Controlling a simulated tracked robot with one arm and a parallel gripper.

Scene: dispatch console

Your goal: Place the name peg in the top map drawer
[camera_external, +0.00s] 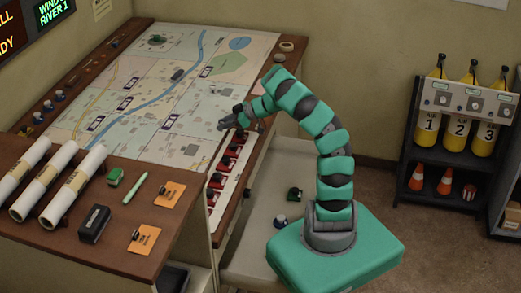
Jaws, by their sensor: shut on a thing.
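My gripper (229,121) is at the front right edge of the map table, above the upper end of a white strip (222,183). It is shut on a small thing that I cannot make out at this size. Several red and black pieces (223,162) stand in a row on the strip; they look like pegs, but no names can be read. A pale open drawer (262,185) seems to extend from the table, below and right of my gripper. A dark green item (294,194) and a white and blue item (280,221) are in it.
A large map (150,90) with small dark markers covers the table. Rolled charts (75,185), a green pen (136,187), a black box (95,223) and orange cards (170,194) lie on the front desk. A rack with yellow cylinders (481,131) stands right.

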